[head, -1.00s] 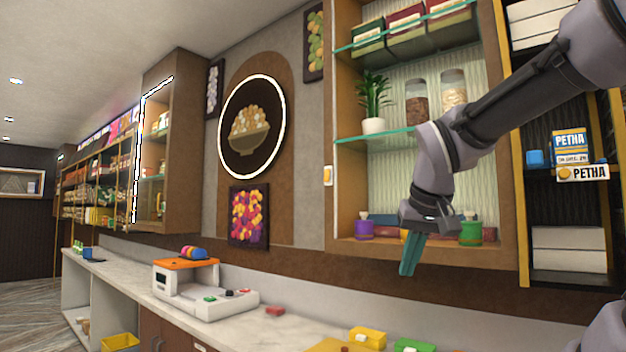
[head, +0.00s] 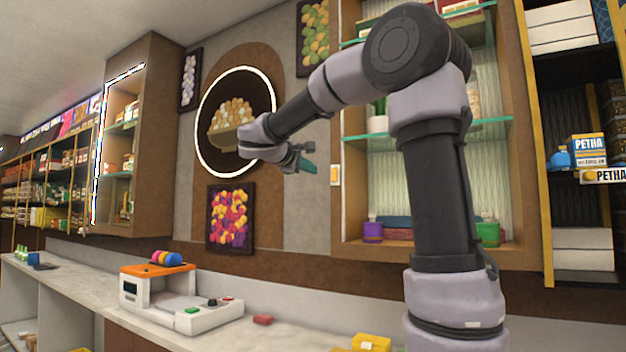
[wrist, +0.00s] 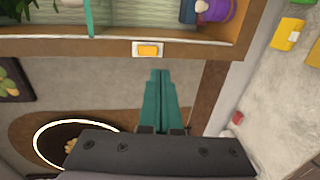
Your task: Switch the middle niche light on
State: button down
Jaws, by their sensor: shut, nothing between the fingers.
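A small white switch plate with an orange-yellow rocker (head: 335,175) sits on the left wooden frame of the shelf niche (head: 346,215) with the green glass shelves. In the wrist view the switch (wrist: 148,50) lies just beyond my fingertips. My gripper (head: 312,167) has teal fingers, shut and empty, just left of the switch in the head view. The fingers (wrist: 160,74) point toward the switch in the wrist view, with a visible gap. No bright light strip shows in this niche; my arm hides much of it.
A cabinet (head: 150,150) at the left has a lit white edge strip. A round lit sign (head: 236,165) hangs behind my gripper. Below are a white counter (head: 280,335) and an orange-topped machine (head: 180,300). A purple jar (head: 372,231) stands in the niche's bottom.

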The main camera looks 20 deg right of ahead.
aim_at(334, 180)
jog(key=shift+w+a+r, duration=0.35)
jog(key=shift+w+a, duration=0.05)
jog(key=shift+a, duration=0.05)
jog(key=x, duration=1.4)
jog(key=shift+d+r, duration=0.1)
jog(key=shift+r, duration=0.05)
jog(key=shift+w+d, duration=0.15)
jog(key=shift+d, duration=0.05)
jog(key=shift+a, duration=0.1)
